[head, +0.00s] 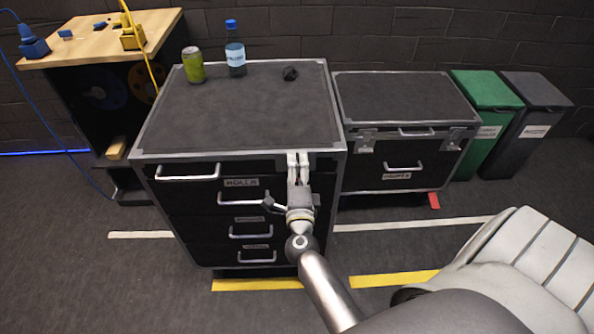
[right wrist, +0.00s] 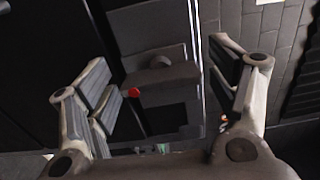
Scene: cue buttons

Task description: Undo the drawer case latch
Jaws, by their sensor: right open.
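The drawer case (head: 322,225) is black with grey edges and several silver handles. It stands left of centre in the head view. My right gripper (head: 297,158) is at the upper right of its front, near the top edge. In the right wrist view, my right gripper (right wrist: 166,75) is open, its fingers apart with nothing held. Between and beyond them is a dark grey plate with a rounded lug (right wrist: 160,62), which may be the latch, and a red spot (right wrist: 133,92). In the head view my gripper covers this area. My left gripper is not in view.
A green can (head: 193,66), a blue-capped bottle (head: 235,50) and a small dark object (head: 290,73) stand on the case. A second case (head: 405,100) is close on the right, then a green bin (head: 484,90) and a grey bin (head: 537,92). A wooden-topped bench (head: 95,38) is left.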

